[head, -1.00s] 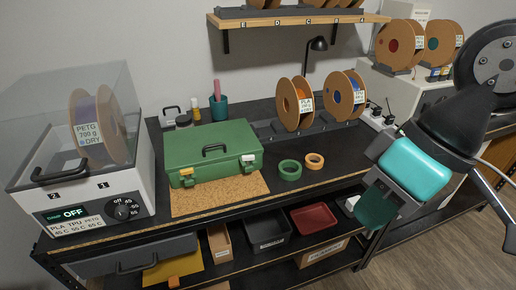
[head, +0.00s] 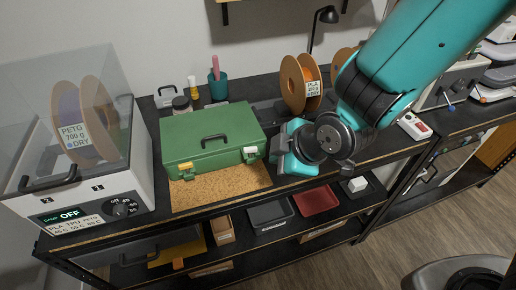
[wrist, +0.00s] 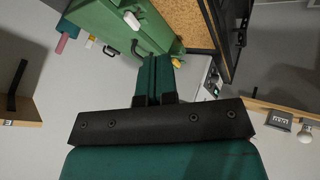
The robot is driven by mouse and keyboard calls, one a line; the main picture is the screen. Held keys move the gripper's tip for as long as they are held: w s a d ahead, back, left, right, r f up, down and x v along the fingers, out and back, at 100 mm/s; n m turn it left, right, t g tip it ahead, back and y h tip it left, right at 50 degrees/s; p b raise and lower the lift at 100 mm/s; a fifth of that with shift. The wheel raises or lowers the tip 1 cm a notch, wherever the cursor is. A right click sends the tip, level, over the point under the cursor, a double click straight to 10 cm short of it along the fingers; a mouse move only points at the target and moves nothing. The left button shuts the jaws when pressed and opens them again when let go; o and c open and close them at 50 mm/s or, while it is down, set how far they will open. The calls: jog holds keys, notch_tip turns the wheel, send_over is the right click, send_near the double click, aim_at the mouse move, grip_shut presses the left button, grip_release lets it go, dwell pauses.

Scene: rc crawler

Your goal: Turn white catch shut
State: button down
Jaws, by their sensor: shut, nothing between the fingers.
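The green case (head: 212,138) stands on a cork mat (head: 220,187) on the bench. Its white catch (head: 250,153) is at the right of the front face, and a yellow catch (head: 185,170) is at the left. The wrist view shows the white catch (wrist: 131,20) and yellow catch (wrist: 177,63) too. I cannot tell whether the white catch is turned shut. My gripper (head: 272,146) is beside the case's right front corner, close to the white catch. In the wrist view its fingers (wrist: 154,62) are together and empty. Contact with the catch is not visible.
A filament dryer (head: 80,170) stands to the left of the case. A spool (head: 300,84) and a teal cup (head: 217,87) stand behind it. Below the bench top, a shelf holds a black tray (head: 270,216) and a red tray (head: 315,201).

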jog(key=p, duration=0.3)
send_near(250, 157)
notch_tip(250, 157, down, 4)
jog(key=s+a, duration=0.2)
jog(key=shift+w+p, duration=1)
jog(key=shift+w, duration=1.1)
jog(key=shift+a, duration=0.1)
